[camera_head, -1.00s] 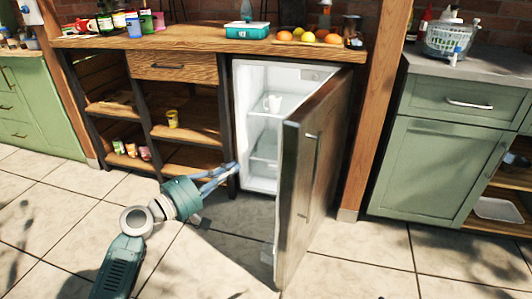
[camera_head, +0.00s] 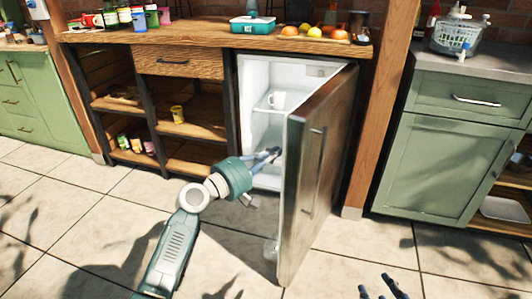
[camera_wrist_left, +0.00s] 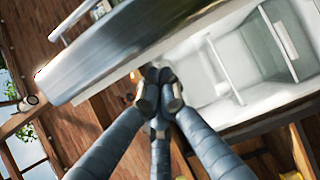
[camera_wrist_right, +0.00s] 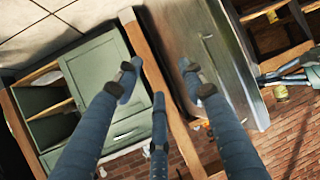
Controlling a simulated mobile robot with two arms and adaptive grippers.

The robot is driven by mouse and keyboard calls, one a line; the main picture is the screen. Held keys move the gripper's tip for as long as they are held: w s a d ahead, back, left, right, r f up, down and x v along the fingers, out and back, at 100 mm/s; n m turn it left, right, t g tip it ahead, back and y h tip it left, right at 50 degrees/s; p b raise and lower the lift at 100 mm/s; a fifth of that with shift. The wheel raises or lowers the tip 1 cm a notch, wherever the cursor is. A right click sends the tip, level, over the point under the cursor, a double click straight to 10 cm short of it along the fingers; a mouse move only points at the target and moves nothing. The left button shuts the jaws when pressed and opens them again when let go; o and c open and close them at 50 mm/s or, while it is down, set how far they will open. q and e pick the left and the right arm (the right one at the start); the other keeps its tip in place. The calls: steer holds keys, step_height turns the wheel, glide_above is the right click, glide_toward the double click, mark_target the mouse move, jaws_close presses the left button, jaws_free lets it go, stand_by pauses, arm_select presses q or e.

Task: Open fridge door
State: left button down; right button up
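The fridge door (camera_head: 318,165) stands partly open, hinged on the right, its metal front and long handle (camera_head: 313,172) facing right. My left gripper (camera_head: 275,153) is at the opening, left of the door's free edge. In the left wrist view its fingertips (camera_wrist_left: 159,88) are together, with nothing seen between them, by the door edge. Contact cannot be told. My right gripper (camera_head: 384,287) is low in the head view, right of the door; its fingers (camera_wrist_right: 160,85) are spread and empty.
A wooden counter (camera_head: 200,39) with fruit, jars and a teal box (camera_head: 252,27) is above the fridge. Open shelves (camera_head: 190,130) stand left, a wooden post (camera_head: 376,120) and green cabinet (camera_head: 436,165) right. The tiled floor in front is clear.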

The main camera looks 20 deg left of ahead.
mark_target(305, 165)
stand_by(0.3)
